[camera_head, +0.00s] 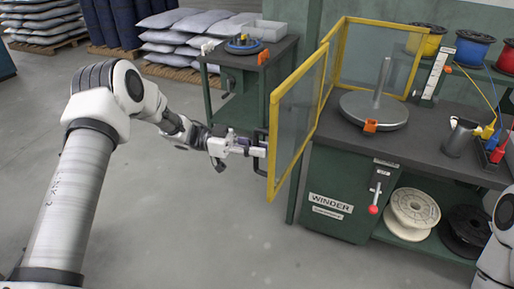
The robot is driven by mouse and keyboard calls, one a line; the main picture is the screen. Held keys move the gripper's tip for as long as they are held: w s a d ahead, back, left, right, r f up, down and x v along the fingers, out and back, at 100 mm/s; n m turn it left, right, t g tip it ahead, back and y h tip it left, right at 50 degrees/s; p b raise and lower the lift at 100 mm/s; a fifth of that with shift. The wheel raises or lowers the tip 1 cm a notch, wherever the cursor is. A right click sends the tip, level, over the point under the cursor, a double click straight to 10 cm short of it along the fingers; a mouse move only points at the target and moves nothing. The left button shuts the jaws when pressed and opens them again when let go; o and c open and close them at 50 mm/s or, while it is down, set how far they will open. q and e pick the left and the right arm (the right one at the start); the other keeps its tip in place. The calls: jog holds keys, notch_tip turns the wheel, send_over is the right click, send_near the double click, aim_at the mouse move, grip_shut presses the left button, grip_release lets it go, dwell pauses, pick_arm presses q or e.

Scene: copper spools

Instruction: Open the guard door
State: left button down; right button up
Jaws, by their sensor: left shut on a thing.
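The guard door (296,120) is a clear panel in a yellow frame. It stands swung out from the winder bench, past its left front edge. A dark handle (260,163) is on its outer left side. My left gripper (259,151) is at that handle and shut on it; the fingertips are small and partly hidden. Behind the door, a grey turntable with an upright spindle (374,108) shows in the guard opening. My right gripper is out of view; only part of my right arm shows at the lower right edge.
White (412,209) and black spools sit on the lower shelf. A second table (246,58) stands behind. The floor in front is clear.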

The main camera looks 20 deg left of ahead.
pick_arm(q)
jog(key=c, duration=1.1)
grip_release()
jog(key=shift+s, duration=0.1)
jog(key=shift+c, duration=0.2)
jog(key=shift+a, duration=0.1)
jog(key=s+a, duration=0.1)
jog(key=a, duration=1)
jog(key=shift+s+a, duration=0.2)
jog(key=shift+a, duration=0.2)
